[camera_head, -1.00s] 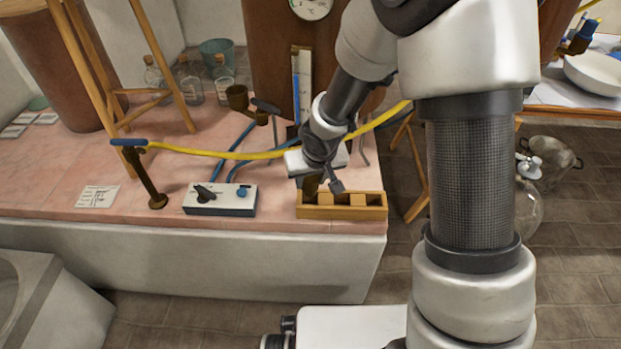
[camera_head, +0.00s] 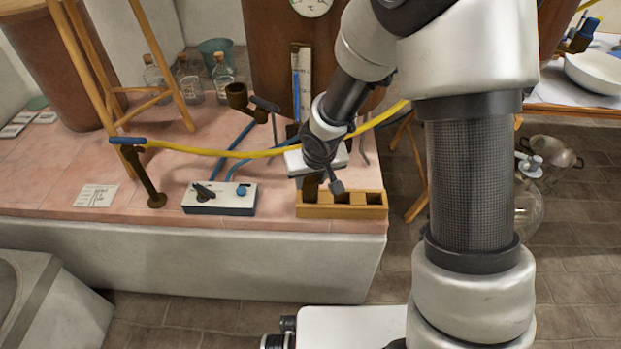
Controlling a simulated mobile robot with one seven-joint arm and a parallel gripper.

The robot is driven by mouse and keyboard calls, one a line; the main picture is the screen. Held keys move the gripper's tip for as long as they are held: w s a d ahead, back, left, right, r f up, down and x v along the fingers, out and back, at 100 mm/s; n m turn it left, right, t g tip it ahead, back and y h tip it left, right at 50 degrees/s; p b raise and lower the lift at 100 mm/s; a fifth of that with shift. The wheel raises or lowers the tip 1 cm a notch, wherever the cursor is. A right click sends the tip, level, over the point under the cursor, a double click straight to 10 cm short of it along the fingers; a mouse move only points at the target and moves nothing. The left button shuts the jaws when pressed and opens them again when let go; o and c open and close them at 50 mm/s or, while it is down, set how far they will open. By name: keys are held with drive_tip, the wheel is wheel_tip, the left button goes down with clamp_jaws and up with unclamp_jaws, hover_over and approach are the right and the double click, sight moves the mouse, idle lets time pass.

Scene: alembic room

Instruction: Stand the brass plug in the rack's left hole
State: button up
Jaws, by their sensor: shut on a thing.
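The wooden rack (camera_head: 340,212) sits at the front right corner of the pink-tiled bench, with dark holes along its top. My gripper (camera_head: 322,183) is directly above the rack's left end, pointing down. It is shut on the brass plug (camera_head: 311,188), a dark brownish piece that hangs upright over the left hole. The plug's lower end is at the rack's top edge in this view. I cannot tell how far it is inside the hole. The rack's middle and right holes look empty.
A white control box (camera_head: 219,198) with a knob stands left of the rack. A yellow hose (camera_head: 235,154) runs across behind it, from a brass stand (camera_head: 148,180). A wooden tripod (camera_head: 100,85) and glass bottles (camera_head: 190,80) stand further back. The bench's front edge is close to the rack.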

sight(311, 189)
drive_tip(key=shift+f+b, duration=0.55)
drive_tip(key=shift+f, duration=0.05)
idle(0.5)
drive_tip(key=shift+f, duration=1.45)
idle(3.1)
drive_tip(key=o, duration=1.2)
drive_tip(key=shift+o, duration=0.2)
drive_tip(key=shift+r, duration=0.15)
drive_tip(key=shift+r+p, duration=2.75)
drive_tip(key=shift+r, duration=0.6)
